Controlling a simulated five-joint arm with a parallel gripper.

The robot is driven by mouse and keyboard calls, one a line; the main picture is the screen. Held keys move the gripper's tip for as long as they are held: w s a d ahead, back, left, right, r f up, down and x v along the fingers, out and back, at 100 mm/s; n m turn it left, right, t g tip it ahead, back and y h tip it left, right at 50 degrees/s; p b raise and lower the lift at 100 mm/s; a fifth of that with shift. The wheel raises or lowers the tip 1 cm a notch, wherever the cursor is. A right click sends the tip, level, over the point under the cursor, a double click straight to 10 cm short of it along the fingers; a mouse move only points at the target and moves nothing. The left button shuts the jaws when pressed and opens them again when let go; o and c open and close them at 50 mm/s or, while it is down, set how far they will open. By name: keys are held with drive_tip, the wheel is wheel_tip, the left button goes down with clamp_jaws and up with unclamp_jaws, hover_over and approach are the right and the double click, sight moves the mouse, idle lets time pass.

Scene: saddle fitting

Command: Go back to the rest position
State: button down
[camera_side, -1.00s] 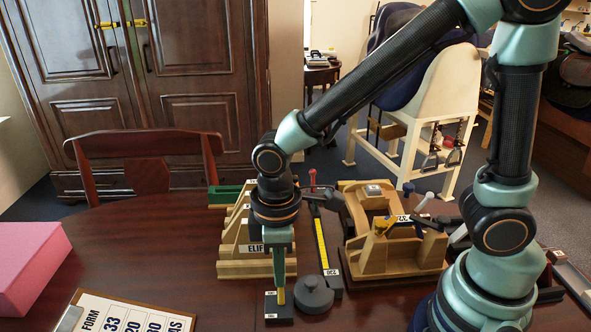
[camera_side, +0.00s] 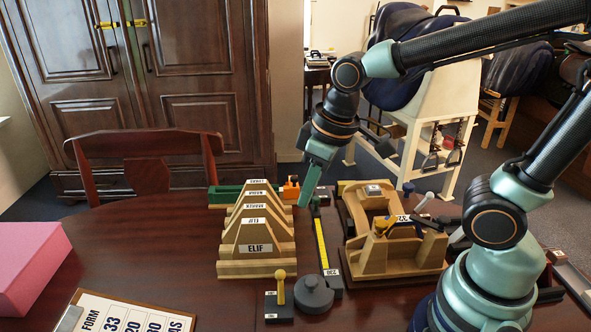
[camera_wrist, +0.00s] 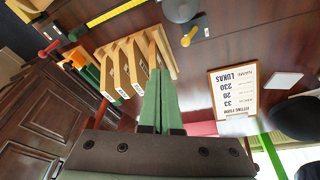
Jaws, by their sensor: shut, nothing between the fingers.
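My gripper (camera_side: 308,190) is shut and empty. It hangs tilted in the air above the far end of the yellow ruler strip, to the right of the wooden templates. In the wrist view its green fingers (camera_wrist: 158,100) lie together with nothing between them. Below it on the table, the small dark block with a yellow-knobbed peg (camera_side: 280,290) stands in front, apart from the fingers. The peg's yellow knob also shows in the wrist view (camera_wrist: 187,40).
A row of wooden templates (camera_side: 254,245), the front one labelled ELIF, stands left of a yellow ruler (camera_side: 322,245). A wooden saddle-tree fixture (camera_side: 380,255) is to the right. A round dark weight (camera_side: 314,296), a clipboard form (camera_side: 125,315) and a pink block (camera_side: 30,262) lie nearby.

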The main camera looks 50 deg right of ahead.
drive_tip(key=s+d+r+m+t, duration=0.1)
drive_tip(key=d+r+m+t, duration=0.1)
drive_tip(key=d, duration=0.4)
wheel_tip(320, 180, up, 2)
drive_tip(key=shift+s+d+r+m+h, duration=0.2)
drive_tip(key=shift+d+m+h, duration=0.15)
drive_tip(key=shift+m, duration=0.55)
